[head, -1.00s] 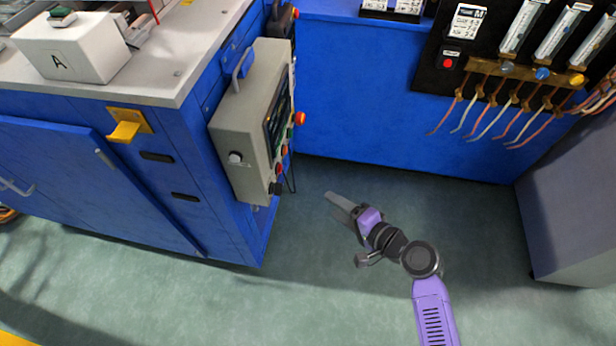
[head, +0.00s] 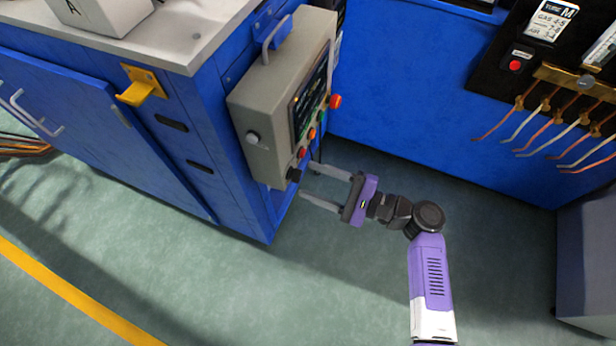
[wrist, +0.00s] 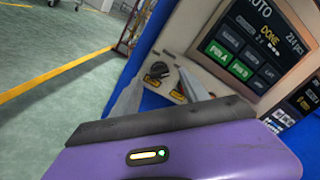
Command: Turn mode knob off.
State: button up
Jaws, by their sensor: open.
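The grey control box (head: 275,110) hangs on the end of the blue bench. A black knob (head: 294,174) sits at the lower end of its panel and also shows in the wrist view (wrist: 157,71), with a small yellow label beside it. My gripper (head: 306,181) is open, its fingers pointing at the knob, one to each side of it in the wrist view (wrist: 160,74). Whether the fingertips touch the knob I cannot tell. The panel screen (wrist: 250,45) reads AUTO and DONE. The knob's exact setting is too small to read.
Red and orange buttons (head: 302,153) sit just above the knob, and a larger red-orange button (head: 335,101) is higher up. A yellow bracket (head: 140,88) juts from the bench. The floor (head: 330,270) around my arm is clear.

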aim_at(296, 176)
jog(key=shift+x, duration=1.05)
jog(key=shift+c, duration=0.2)
grip_shut()
jog(key=shift+f+n+b, duration=0.1)
jog(key=shift+n+b, duration=0.2)
jog(key=shift+b, duration=0.1)
jog(key=shift+f+n+b, duration=0.1)
jog(key=shift+n+b, duration=7.4)
jog(key=shift+n, duration=1.3)
